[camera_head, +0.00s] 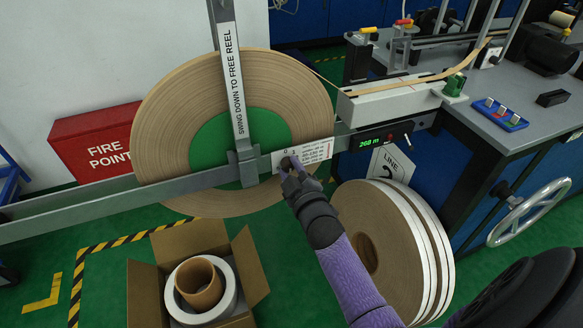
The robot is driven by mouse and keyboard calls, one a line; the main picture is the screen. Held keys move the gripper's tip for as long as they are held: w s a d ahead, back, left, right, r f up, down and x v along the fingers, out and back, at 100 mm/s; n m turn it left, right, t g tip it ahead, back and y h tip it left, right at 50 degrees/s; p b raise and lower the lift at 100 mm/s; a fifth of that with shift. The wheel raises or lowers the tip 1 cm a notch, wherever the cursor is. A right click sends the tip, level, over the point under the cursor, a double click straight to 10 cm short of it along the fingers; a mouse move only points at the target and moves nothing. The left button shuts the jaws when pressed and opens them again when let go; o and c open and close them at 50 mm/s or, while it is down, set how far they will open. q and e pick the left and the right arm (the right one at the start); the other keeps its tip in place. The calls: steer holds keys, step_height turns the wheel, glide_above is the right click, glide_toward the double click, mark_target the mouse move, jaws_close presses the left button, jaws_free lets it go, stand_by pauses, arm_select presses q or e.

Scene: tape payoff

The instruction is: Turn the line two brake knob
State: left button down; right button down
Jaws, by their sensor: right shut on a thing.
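The line two brake knob (284,163) is a small dark knob on the white label plate (313,153) of the grey horizontal bar, in front of the large tape reel (180,110). My right gripper (289,166) reaches it from below right and is shut on it. The gripper hides most of the knob, so its pointer angle cannot be read. A LINE 2 sign (389,166) hangs right of the plate, partly worn or covered at the digit. My left gripper is not in view.
A grey swing arm (236,85) stands upright before the reel. An open cardboard box (152,290) with cores stands on the floor below. Several spare reels (361,235) lean right of my arm. A bench (470,100) with a handwheel (530,211) is at right.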

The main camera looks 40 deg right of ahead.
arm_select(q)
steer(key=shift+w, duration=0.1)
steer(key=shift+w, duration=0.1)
arm_select(e)
steer(key=shift+m, duration=0.3)
steer(key=shift+f, duration=0.1)
steer(key=shift+c, duration=1.6)
jaws_free()
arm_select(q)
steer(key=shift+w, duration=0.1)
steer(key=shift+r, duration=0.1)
